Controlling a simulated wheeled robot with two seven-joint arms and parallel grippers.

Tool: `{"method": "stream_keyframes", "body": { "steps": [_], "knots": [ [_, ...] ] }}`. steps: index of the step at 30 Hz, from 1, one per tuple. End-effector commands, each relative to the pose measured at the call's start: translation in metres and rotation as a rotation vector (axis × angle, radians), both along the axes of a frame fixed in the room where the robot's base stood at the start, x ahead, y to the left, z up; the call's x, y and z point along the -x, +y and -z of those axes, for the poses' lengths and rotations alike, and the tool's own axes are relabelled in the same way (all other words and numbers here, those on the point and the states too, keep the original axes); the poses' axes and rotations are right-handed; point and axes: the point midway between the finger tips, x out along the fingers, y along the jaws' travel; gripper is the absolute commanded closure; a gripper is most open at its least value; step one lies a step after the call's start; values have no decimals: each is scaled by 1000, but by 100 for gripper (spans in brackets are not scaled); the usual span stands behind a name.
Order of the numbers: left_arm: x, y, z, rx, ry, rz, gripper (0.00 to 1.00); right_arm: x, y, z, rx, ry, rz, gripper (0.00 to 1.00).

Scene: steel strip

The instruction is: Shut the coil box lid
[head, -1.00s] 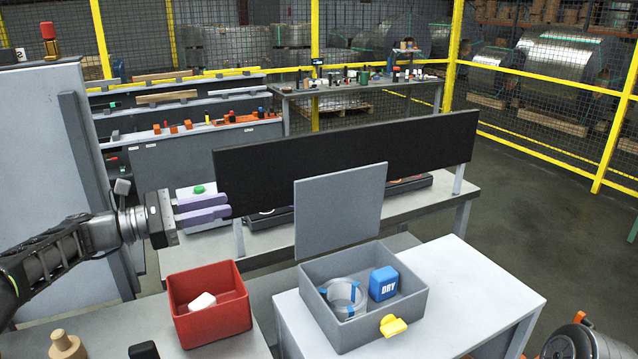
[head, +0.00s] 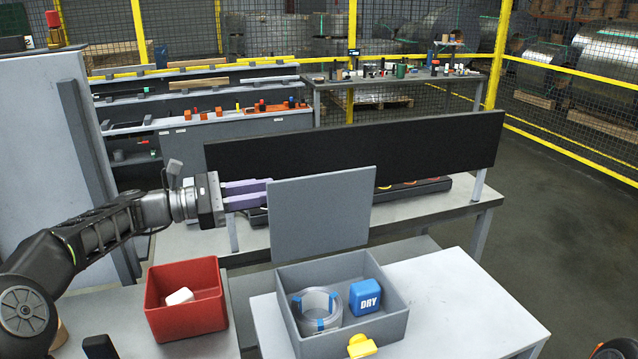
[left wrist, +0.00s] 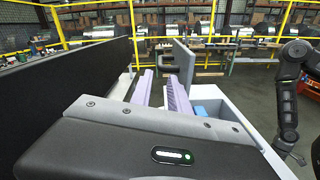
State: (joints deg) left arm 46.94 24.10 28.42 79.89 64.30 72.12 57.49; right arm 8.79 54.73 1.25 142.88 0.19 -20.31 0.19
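The coil box (head: 395,322) is a grey open-topped box on a white table. Its flat grey lid (head: 322,215) stands upright along the back edge and shows nearly edge-on in the left wrist view (left wrist: 187,62). A coil of strip (head: 318,308) with blue ties and a blue "DRY" block (head: 364,298) lie in the box. A yellow latch (head: 361,346) is on its front. My left gripper (head: 268,193) is at the lid's left edge, slightly behind it. Its purple fingers are apart and empty; contact with the lid cannot be told. My right gripper's fingers do not show.
A red bin (head: 217,320) with a white piece stands left of the box. A long black panel (head: 430,148) stands on the bench behind the lid. The white table right of the box (head: 470,305) is clear. My right arm (left wrist: 290,90) shows at the right.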

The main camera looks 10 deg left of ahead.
Motion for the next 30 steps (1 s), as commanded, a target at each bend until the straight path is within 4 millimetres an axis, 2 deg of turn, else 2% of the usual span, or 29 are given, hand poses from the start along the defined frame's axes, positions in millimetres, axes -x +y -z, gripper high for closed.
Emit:
{"method": "stream_keyframes", "body": {
  "steps": [13, 17, 24, 30],
  "knots": [
    [-3, -5, -1, 1, 0, 1, 78, 0, 0, -2, 0, 0, 0, 64],
    [-10, -17, -1, 1, 1, 2, 78, 0, 0, -6, 1, 1, 1, 64],
    [-30, -49, -2, 1, 1, 3, 78, 2, -1, -15, 4, 6, 1, 64],
    [-41, -64, -1, 0, 0, 1, 78, 2, -1, -19, 5, 8, 2, 64]
  ]
}}
